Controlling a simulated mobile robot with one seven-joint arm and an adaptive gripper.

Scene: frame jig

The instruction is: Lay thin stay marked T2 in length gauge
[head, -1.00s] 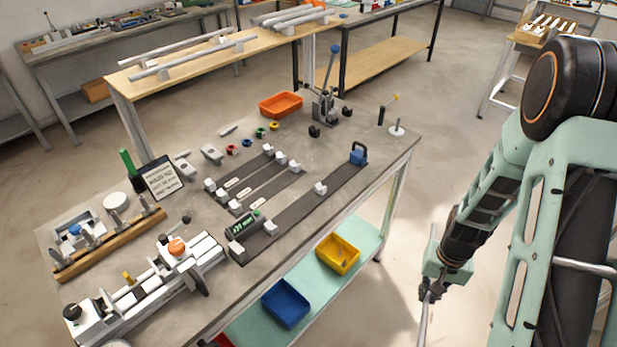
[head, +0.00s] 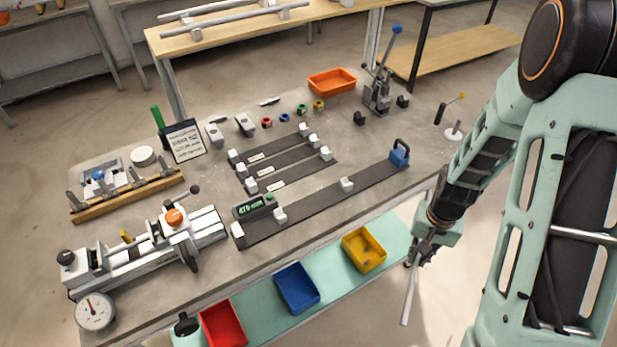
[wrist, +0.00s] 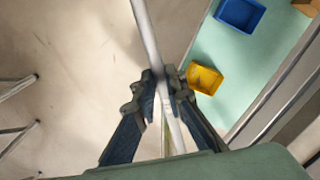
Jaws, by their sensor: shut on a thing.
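My gripper (head: 424,252) is shut on a thin pale grey rod (head: 409,298), off the right front corner of the bench. The rod hangs down, slightly tilted, in the head view. In the wrist view my gripper (wrist: 166,76) holds the rod (wrist: 146,35) between its fingers; any T2 mark is not readable. What looks like the length gauge (head: 315,207) is a long dark rail on the bench, with white blocks, a green-lit display (head: 254,206) at its left end and a blue stop (head: 399,156) at its right end. The rod is apart from it.
A white clamping device (head: 150,250) stands at the front left. Yellow (head: 363,249), blue (head: 297,288) and red (head: 223,324) bins sit on the lower shelf. A lever press (head: 378,92) stands at the back right.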

